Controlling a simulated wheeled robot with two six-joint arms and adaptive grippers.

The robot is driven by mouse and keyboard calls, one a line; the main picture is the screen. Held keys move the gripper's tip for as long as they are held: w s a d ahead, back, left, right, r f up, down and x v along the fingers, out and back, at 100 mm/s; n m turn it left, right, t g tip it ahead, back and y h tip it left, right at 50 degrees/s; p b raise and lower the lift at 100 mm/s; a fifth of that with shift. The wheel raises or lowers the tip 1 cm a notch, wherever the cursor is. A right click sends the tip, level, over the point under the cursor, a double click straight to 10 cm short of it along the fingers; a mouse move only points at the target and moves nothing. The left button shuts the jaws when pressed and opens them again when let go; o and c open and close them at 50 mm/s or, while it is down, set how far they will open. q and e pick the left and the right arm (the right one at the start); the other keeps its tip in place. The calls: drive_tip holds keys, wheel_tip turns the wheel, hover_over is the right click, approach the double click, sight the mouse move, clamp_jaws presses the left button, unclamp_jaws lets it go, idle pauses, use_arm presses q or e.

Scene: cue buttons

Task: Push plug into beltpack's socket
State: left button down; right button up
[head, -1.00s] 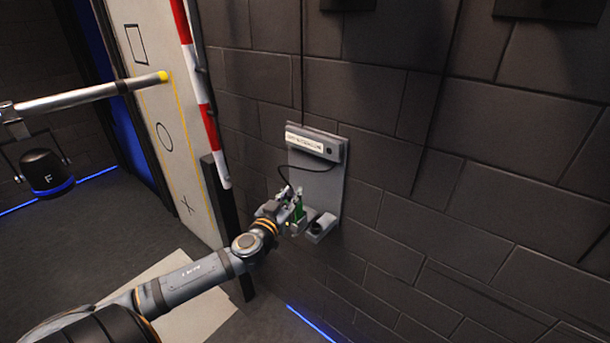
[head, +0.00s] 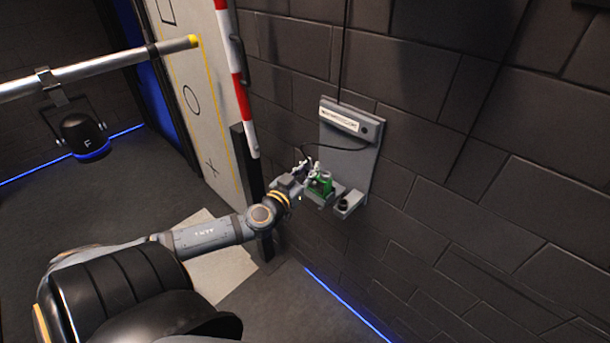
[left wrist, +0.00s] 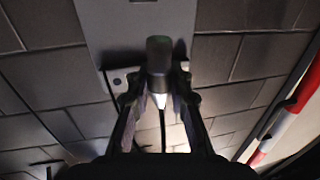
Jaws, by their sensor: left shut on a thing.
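My left gripper (head: 309,172) is at the wall panel, just up and left of the green beltpack (head: 321,188). The beltpack sits low at the panel's left side. In the left wrist view the gripper's two fingers (left wrist: 160,98) are closed around the plug (left wrist: 159,55), a dark cylinder with a pale lower part and a thin cable. In the head view the plug is too small to make out, and whether it touches the socket cannot be told. The socket itself is not clearly visible. My right gripper is out of view.
The grey panel (head: 362,165) is on a dark block wall, with a labelled strip (head: 341,120) on top and a black cable looping from it. A small grey holder (head: 349,203) stands right of the beltpack. A red-and-white pole (head: 236,80) is at the left.

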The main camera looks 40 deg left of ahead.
use_arm(q)
drive_tip(key=w+b, duration=0.5)
drive_tip(key=shift+w+d+f+b, duration=0.3)
drive_tip(key=shift+w+f, duration=0.05)
drive_tip(key=shift+f, duration=0.05)
drive_tip(key=shift+w, duration=0.35)
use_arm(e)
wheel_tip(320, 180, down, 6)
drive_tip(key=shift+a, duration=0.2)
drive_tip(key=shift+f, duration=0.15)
use_arm(q)
drive_tip(key=shift+w+f+n+y+b, duration=0.15)
drive_tip(key=shift+w+n+y+b, duration=0.2)
drive_tip(key=shift+n+y+b, duration=0.2)
drive_tip(key=shift+w+y, duration=0.1)
drive_tip(key=shift+y, duration=0.15)
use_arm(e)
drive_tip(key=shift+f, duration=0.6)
use_arm(q)
drive_tip(key=shift+d, duration=0.1)
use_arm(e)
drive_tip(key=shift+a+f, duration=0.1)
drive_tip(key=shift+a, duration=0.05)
use_arm(q)
drive_tip(key=shift+f+y+b, duration=0.3)
drive_tip(key=shift+f+b, duration=0.95)
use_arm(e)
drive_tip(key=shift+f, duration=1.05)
